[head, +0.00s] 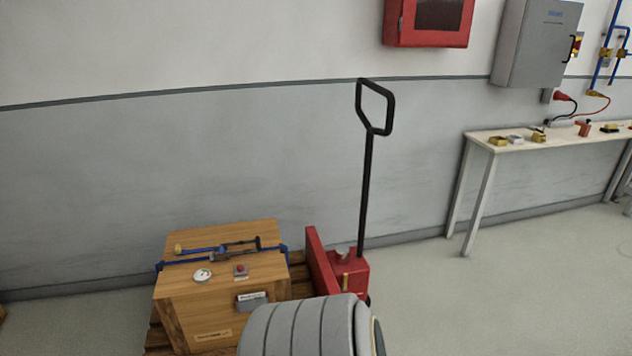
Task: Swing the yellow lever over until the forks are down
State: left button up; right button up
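A red pallet truck (322,262) stands at the lower middle, with a tall black handle (367,185) rising upright and ending in a black loop. A small yellow piece, which looks like the yellow lever (346,281), shows on the truck's red body. Its exact shape and tilt are too small to tell. The forks are hidden, so I cannot see their height. A wooden pallet (300,277) carries a wooden crate (190,315) beside the truck. Neither of my grippers is in view; a grey ribbed part of my own arm covers the bottom middle.
Blue and black straps or tools (225,250) lie on the crate. A light table (520,148) with small parts stands along the wall at right. A red cabinet (430,20) and a grey cabinet (535,45) hang above. The floor right of the truck is clear.

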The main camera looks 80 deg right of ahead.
aim_at(342, 286)
jog(key=z, duration=3)
jog(key=i+l+u, duration=0.15)
jog(key=i+l, duration=0.3)
